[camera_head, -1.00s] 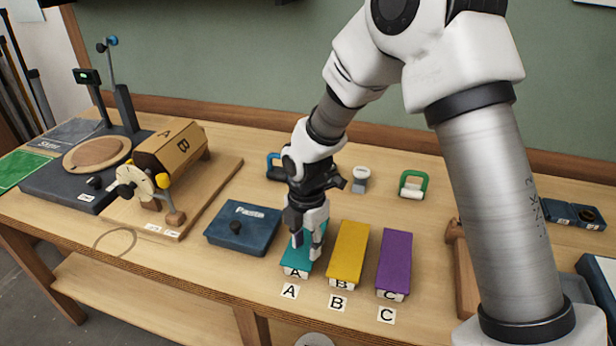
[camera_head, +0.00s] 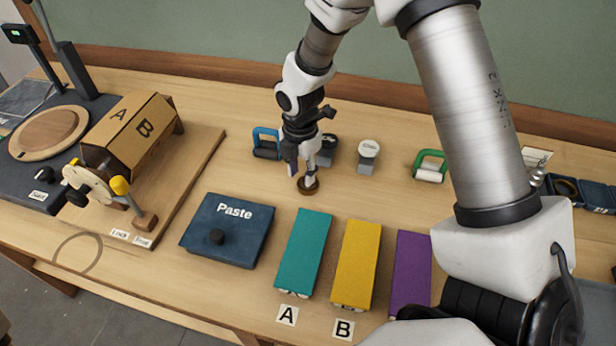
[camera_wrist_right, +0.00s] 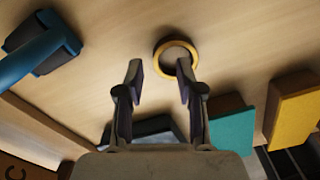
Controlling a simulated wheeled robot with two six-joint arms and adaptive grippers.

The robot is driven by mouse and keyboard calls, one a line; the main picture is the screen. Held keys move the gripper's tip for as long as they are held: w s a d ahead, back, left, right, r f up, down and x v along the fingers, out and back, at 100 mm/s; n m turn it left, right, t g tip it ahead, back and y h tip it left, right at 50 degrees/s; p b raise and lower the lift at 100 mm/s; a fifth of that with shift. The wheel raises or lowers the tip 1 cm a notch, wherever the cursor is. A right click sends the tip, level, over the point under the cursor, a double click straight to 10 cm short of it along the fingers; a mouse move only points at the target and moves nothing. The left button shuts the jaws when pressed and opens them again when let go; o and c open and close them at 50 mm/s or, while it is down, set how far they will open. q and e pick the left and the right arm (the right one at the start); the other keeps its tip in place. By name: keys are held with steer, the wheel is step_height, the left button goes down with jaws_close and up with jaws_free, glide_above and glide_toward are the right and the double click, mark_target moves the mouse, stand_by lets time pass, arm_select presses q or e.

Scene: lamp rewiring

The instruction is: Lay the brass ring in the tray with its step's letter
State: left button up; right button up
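The brass ring (camera_head: 309,189) is at the tips of my right gripper (camera_head: 300,174), behind the teal box. The right wrist view shows the right gripper (camera_wrist_right: 158,70) with its fingers apart. The ring (camera_wrist_right: 160,44) shows just beyond them, partly covered by the right-hand fingertip. I cannot tell whether that finger touches it. The teal box (camera_head: 305,250) has card A before it, and the yellow box (camera_head: 357,262) has card B. The purple box (camera_head: 409,265) is partly hidden by my arm. No open tray interior shows in these boxes. My left gripper is out of view.
A blue Paste box (camera_head: 228,240) lies left of the teal box. A cardboard prism marked A and B (camera_head: 135,125) stands on a wooden board. A blue-handled item (camera_head: 266,142), a white-topped item (camera_head: 368,152) and a green-handled item (camera_head: 430,165) stand behind.

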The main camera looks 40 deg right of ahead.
steer(key=shift+w+d+f, duration=0.15)
steer(key=shift+f, duration=0.4)
steer(key=shift+w+d+f, duration=0.1)
steer(key=shift+w+f, duration=0.05)
steer(key=shift+f, duration=0.4)
steer(key=shift+s+a+r, duration=0.2)
steer(key=shift+a+r, duration=0.05)
steer(key=shift+c, duration=0.4)
steer(key=shift+s, duration=0.1)
steer(key=c, duration=0.5)
jaws_close()
